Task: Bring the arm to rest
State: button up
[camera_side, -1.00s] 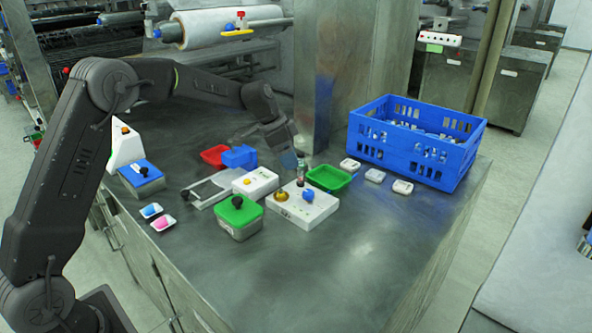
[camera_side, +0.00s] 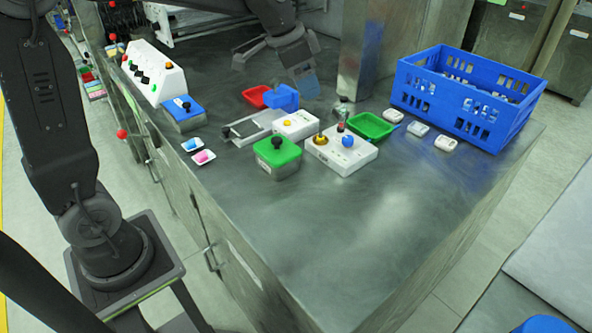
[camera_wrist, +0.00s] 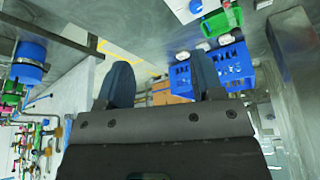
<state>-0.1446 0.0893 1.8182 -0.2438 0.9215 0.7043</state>
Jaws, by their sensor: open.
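My gripper (camera_wrist: 163,82) is open and empty in the wrist view, with its two dark blue fingers apart.
The table holds a green-lidded box (camera_side: 285,165), a white panel with knobs (camera_side: 355,158), a green tray (camera_side: 368,126), a red tray (camera_side: 257,97) and a blue crate (camera_side: 465,120). The metal column (camera_side: 372,50) stands close to the gripper. The table's front is clear.

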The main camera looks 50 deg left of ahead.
jog(key=s+d+n+y, duration=0.1)
jog(key=s+n, duration=0.1)
jog(key=s, duration=0.9)
jog(key=s+d+f+n+t, duration=0.1)
jog(key=s+d+n, duration=0.1)
jog(key=s, duration=1)
jog(key=shift+f+n+t+y, duration=0.3)
jog(key=shift+n+y, duration=0.1)
jog(key=shift+n, duration=0.1)
